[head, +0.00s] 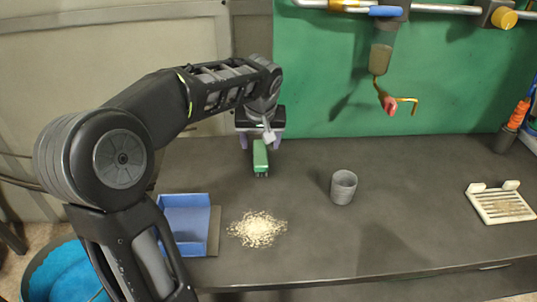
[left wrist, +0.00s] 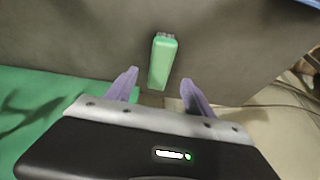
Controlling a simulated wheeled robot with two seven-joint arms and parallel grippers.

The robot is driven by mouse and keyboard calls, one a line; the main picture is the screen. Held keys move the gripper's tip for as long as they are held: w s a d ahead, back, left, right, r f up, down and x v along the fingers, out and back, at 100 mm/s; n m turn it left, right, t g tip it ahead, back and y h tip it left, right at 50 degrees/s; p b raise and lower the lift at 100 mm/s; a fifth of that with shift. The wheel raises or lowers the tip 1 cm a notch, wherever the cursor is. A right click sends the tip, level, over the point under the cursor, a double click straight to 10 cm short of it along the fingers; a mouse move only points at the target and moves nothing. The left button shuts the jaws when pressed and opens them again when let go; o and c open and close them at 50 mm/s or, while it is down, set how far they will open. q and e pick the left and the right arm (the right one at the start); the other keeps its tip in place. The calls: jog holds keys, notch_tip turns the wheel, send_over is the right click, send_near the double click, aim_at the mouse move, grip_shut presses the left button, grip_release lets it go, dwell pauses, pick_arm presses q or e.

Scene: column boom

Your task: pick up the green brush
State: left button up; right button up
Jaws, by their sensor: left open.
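The green brush (head: 260,156) lies on the dark bench near its back edge in the head view, bristle end toward me. In the left wrist view the green brush (left wrist: 163,62) lies beyond the fingertips, roughly centred on the gap between them. My left gripper (head: 260,143) is above and behind the brush. In the left wrist view its two purple fingers (left wrist: 159,78) are spread apart with nothing gripped between them. Part of the brush's far end is hidden under the gripper in the head view. My right gripper is not in view.
A blue dustpan (head: 186,214) and a pile of pale crumbs (head: 258,229) lie at the front left of the bench (head: 420,215). A grey cup (head: 343,187) stands at the middle. A white rack (head: 500,204) is at the right.

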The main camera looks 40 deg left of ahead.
aim_at(260, 153)
pick_arm(q)
jog(key=shift+n, duration=0.3)
jog(key=shift+x, duration=1.3)
jog(key=p+x, duration=0.1)
jog(key=x, duration=0.4)
jog(key=shift+w+a+f, duration=0.1)
jog(key=shift+a, duration=0.05)
jog(key=shift+f, duration=0.2)
jog(key=shift+c, duration=0.3)
dwell(0.3)
